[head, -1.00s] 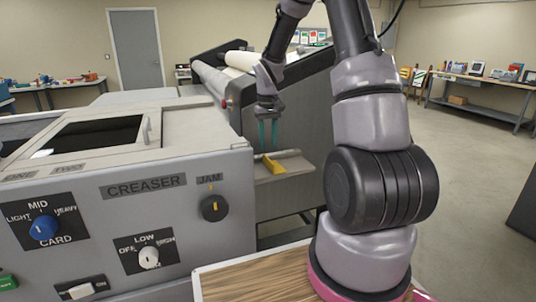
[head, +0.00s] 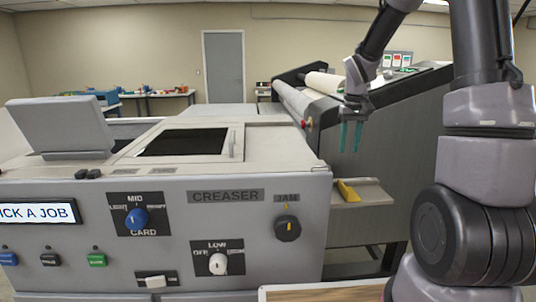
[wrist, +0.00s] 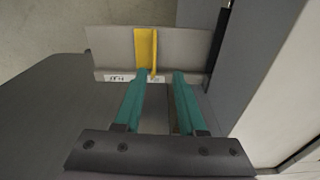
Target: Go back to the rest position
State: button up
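My gripper (head: 350,135) hangs in the air, fingers down, above a small grey shelf between the creaser and the laminator in the head view. Its two teal fingers stand apart with nothing between them; in the wrist view my gripper (wrist: 160,100) also shows open and empty. A yellow piece (head: 347,191) lies on the shelf (head: 373,193) below the gripper, apart from the fingers. In the wrist view the yellow piece (wrist: 146,50) sits on the shelf beyond the fingertips, next to a small white label.
The grey creaser (head: 240,255) has a blue knob (head: 137,217), a white knob (head: 218,263), a black jam knob (head: 287,228) and a screen reading "PICK A JOB" (head: 38,213). The laminator (head: 385,160) with rollers stands behind the shelf. A wooden-topped surface (head: 325,293) lies in front.

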jog(key=s+a+r+m+t+y, duration=0.1)
jog(key=s+a+r+m+t, duration=0.1)
jog(key=s+r, duration=0.6)
jog(key=s+a+r+m+t+y, duration=0.1)
jog(key=s+r+t, duration=0.3)
jog(key=s+r, duration=0.5)
jog(key=shift+s+a+r+m, duration=0.25)
jog(key=shift+s+a+m, duration=0.35)
jog(key=shift+s, duration=2.75)
jog(key=shift+a, duration=0.1)
